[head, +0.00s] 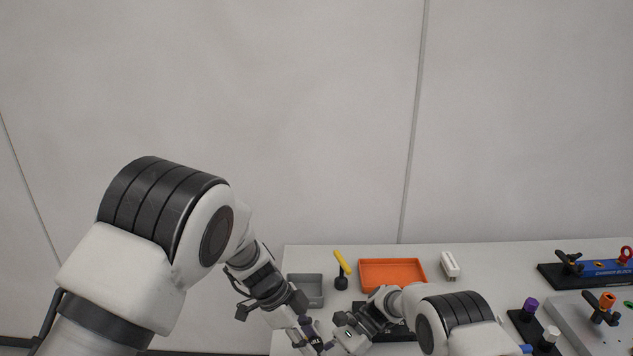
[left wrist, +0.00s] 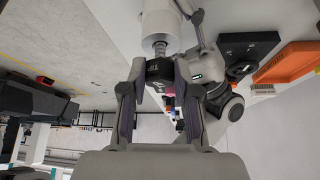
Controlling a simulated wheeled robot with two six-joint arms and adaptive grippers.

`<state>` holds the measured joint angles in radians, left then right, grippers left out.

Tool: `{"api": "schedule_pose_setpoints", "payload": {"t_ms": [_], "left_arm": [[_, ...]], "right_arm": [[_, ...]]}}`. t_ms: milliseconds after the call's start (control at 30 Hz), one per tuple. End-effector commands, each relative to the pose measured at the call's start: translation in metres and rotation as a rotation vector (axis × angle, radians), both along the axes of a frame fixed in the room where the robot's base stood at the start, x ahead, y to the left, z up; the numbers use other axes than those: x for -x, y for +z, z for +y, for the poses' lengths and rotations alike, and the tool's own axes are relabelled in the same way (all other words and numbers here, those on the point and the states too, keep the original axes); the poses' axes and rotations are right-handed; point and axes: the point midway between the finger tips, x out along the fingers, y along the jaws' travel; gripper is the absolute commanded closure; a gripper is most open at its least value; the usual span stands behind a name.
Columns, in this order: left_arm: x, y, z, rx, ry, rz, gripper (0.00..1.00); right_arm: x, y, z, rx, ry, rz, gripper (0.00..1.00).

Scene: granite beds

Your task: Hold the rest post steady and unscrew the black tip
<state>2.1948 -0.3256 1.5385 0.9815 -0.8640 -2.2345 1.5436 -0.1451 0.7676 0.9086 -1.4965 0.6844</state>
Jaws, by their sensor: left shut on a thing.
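In the left wrist view, the black tip (left wrist: 160,72) with white lettering sits between the two pads of my left gripper (left wrist: 157,98), which is shut on it. A bare metal thread (left wrist: 160,48) shows between the tip and the white rest post (left wrist: 161,27). The post runs out of the top of the picture. In the head view, my left gripper (head: 311,336) is low in the middle. My right gripper (head: 345,338) is close beside it on the right. Its fingertips are hard to make out, and its hold on the post cannot be told.
Behind the grippers stand a grey bin (head: 305,289), a yellow-handled tool (head: 342,262) and an orange tray (head: 391,274). A white block (head: 450,264) is right of the tray. Black and grey fixtures with knobs (head: 530,304) fill the right side of the table.

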Motion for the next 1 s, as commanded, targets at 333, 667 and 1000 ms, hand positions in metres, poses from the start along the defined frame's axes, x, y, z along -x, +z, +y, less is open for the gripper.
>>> {"api": "schedule_pose_setpoints", "payload": {"t_ms": [333, 667, 1000], "left_arm": [[0.0, 0.01, 0.0, 0.0, 0.0, -0.001, 1.0], [0.0, 0.041, 0.0, 0.0, 0.0, -0.002, 1.0], [0.0, 0.045, 0.0, 0.0, 0.0, 0.0, 1.0]], "right_arm": [[0.0, 0.0, 0.0, 0.0, 0.001, 0.0, 0.92], [0.0, -0.001, 0.0, 0.001, 0.0, 0.001, 0.92], [0.0, -0.001, 0.0, 0.001, 0.0, 0.001, 0.26]]}}
